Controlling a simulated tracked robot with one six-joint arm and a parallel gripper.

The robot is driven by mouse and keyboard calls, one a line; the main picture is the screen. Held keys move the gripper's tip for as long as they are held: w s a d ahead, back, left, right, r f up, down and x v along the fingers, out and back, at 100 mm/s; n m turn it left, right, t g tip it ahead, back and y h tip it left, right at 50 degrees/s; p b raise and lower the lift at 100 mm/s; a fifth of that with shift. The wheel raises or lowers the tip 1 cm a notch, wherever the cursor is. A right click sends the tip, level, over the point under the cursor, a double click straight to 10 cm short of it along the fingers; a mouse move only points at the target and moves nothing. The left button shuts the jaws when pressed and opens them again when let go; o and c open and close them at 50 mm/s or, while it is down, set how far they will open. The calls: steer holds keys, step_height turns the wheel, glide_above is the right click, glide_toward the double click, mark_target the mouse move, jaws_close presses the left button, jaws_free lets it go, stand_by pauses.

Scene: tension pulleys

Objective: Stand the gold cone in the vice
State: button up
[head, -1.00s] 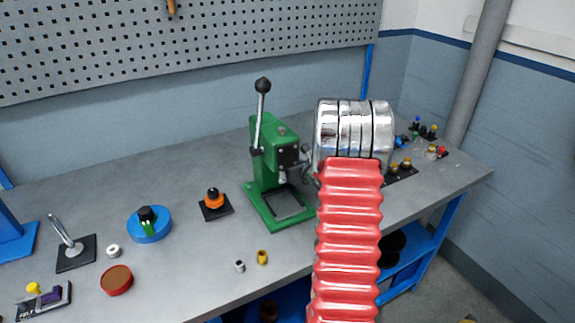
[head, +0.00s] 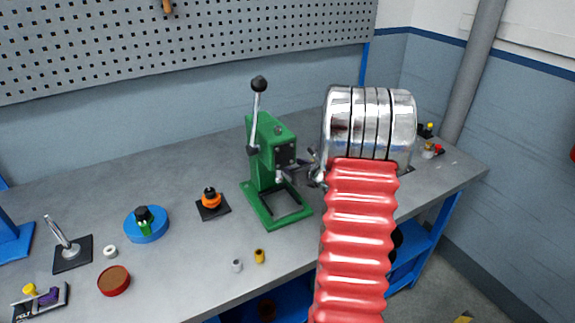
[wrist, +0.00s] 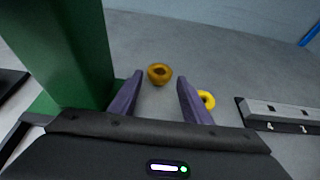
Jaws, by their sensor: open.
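A gold-brown round piece with a hole in its top (wrist: 159,74), which looks like the gold cone, stands on the grey bench beyond my fingers in the wrist view. My gripper (wrist: 160,84) is open and empty. Its two purple fingers point toward the piece, which shows in the gap just past the tips; no contact is visible. In the head view my red arm and its silver wrist hide this area. I cannot pick out the vice for certain; a small fixture with yellow and purple parts (head: 42,296) sits at the lower left.
A green lever press (head: 270,180) stands left of my wrist, and its body (wrist: 62,50) is close to my left finger. Grey (head: 237,265) and gold (head: 259,256) cylinders stand near the front edge.

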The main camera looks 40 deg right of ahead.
steer(key=shift+v, duration=2.9)
